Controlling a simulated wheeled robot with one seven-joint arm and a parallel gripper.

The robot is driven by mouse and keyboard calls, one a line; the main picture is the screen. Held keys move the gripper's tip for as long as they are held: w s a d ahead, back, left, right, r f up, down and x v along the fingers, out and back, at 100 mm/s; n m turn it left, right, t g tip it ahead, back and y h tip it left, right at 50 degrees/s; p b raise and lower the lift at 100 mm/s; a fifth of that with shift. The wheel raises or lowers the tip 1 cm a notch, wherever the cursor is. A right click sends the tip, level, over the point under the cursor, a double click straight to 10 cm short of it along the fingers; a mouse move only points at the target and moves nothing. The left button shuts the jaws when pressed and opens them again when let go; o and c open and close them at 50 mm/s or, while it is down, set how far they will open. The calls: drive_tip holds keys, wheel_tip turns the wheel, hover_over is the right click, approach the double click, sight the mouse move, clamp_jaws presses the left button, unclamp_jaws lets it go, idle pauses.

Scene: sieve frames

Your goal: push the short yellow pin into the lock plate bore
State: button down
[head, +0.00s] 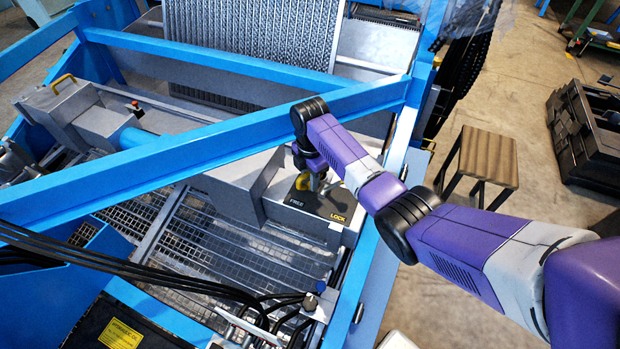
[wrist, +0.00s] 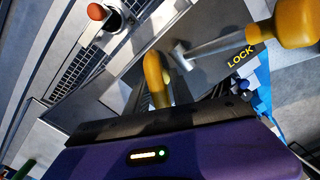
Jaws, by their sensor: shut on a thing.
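The lock plate (head: 310,203) is a dark plate marked FREE and LOCK. Its LOCK end also shows in the wrist view (wrist: 228,72). My gripper (head: 315,178) is over the plate near FREE, shut on a yellow piece (head: 302,182) that I take for the short yellow pin. In the wrist view a rounded yellow piece (wrist: 156,80) stands just beyond the gripper's dark edge. A grey metal rod with a large yellow knob (wrist: 297,22) crosses above the plate towards LOCK. The fingertips are hard to make out. I cannot see the bore, nor tell whether the pin touches the plate.
A blue diagonal beam (head: 210,152) passes just left of my wrist. Grey machine housings and mesh flooring (head: 190,245) lie left of the plate. Black hoses (head: 170,275) run in front. A stool (head: 487,157) and black crates (head: 585,130) stand on the floor at right.

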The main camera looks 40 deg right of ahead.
drive_tip(key=shift+f, duration=0.4)
drive_tip(key=c, duration=1)
unclamp_jaws()
drive_tip(key=shift+r, duration=0.1)
drive_tip(key=shift+r+b, duration=0.4)
drive_tip(key=shift+r, duration=3.45)
